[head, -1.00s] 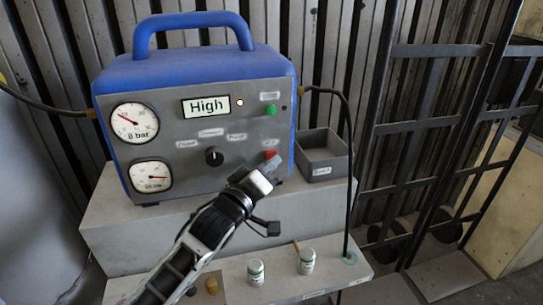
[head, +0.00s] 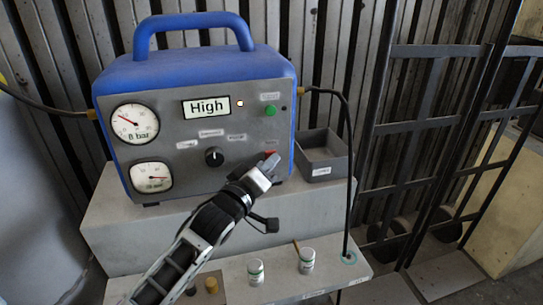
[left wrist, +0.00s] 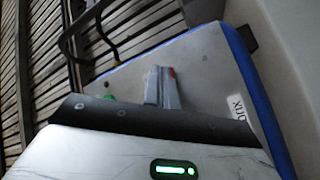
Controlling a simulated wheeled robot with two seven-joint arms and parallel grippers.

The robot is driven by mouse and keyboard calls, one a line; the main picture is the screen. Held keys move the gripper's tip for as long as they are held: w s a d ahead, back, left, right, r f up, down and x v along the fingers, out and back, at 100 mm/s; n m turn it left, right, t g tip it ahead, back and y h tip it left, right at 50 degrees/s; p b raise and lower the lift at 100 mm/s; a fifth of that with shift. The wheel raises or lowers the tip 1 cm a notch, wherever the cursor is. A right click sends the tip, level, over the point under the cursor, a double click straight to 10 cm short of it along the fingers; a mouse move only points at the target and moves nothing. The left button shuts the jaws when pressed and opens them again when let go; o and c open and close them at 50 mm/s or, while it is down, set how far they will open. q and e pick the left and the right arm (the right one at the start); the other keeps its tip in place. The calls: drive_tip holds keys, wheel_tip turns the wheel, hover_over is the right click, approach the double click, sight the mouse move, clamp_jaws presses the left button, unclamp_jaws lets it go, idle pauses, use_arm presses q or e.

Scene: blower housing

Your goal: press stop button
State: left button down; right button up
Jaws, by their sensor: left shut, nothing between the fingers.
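The blue-and-grey blower box (head: 170,80) stands on a grey step, with its panel facing me. Its red button (head: 270,153) sits at the panel's lower right, partly hidden behind my left gripper (head: 269,163). The left gripper is shut and empty, its fingertips right at the button. I cannot tell whether they touch it. In the left wrist view the closed fingers (left wrist: 160,86) point at the panel, and a sliver of the red button (left wrist: 172,72) shows beside their tips. The green button (head: 270,110) is above the red one. The display (head: 206,107) reads "High". My right gripper is out of view.
A dial knob (head: 214,156) and two gauges (head: 135,124) are on the panel. An open grey bin (head: 322,156) stands right of the box. Two small white jars (head: 256,272) stand on the lower ledge. A black cable (head: 349,150) hangs at the right.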

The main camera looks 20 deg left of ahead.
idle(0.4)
use_arm(q)
drive_tip(key=shift+s+d+p, duration=0.3)
drive_tip(key=shift+s+p, duration=0.1)
drive_tip(key=s+d, duration=0.1)
drive_tip(key=s+d+p, duration=0.1)
drive_tip(key=s, duration=0.1)
drive_tip(key=s+d+p, duration=0.1)
drive_tip(key=s, duration=0.1)
drive_tip(key=shift+d, duration=0.15)
idle(0.3)
drive_tip(key=shift+f, duration=0.1)
idle(0.5)
